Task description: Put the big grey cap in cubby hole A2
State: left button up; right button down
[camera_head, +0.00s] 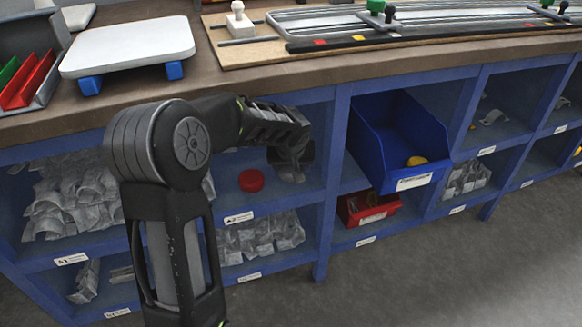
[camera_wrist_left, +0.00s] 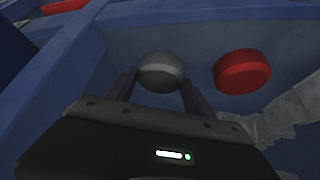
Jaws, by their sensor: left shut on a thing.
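The big grey cap (camera_wrist_left: 160,72) is between the two fingers of my left gripper (camera_wrist_left: 158,88) in the left wrist view. The gripper is shut on it. In the head view my left gripper (camera_head: 291,172) reaches into the cubby hole with the A2 label (camera_head: 239,217). The cap cannot be made out there. A red cap (camera_head: 251,181) lies on the floor of this cubby, left of the gripper in the head view. In the left wrist view the red cap (camera_wrist_left: 242,72) is right of the grey one, apart from it. Whether the grey cap touches the floor is unclear. My right gripper is not in view.
Bagged parts (camera_head: 75,195) fill cubby A1 on the left. A blue bin (camera_head: 398,150) juts out of the cubby to the right, above a red bin (camera_head: 369,207). The worktop (camera_head: 230,90) overhangs the cubbies. A blue divider (camera_head: 335,150) stands right of the gripper.

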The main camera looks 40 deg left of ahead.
pick_arm(q)
jog(key=shift+f, duration=0.15)
jog(key=o, duration=1.3)
jog(key=shift+r, duration=0.3)
jog(key=p+v, duration=0.2)
jog(key=v, duration=0.5)
jog(key=shift+s+r, duration=0.1)
jog(key=shift+s, duration=0.05)
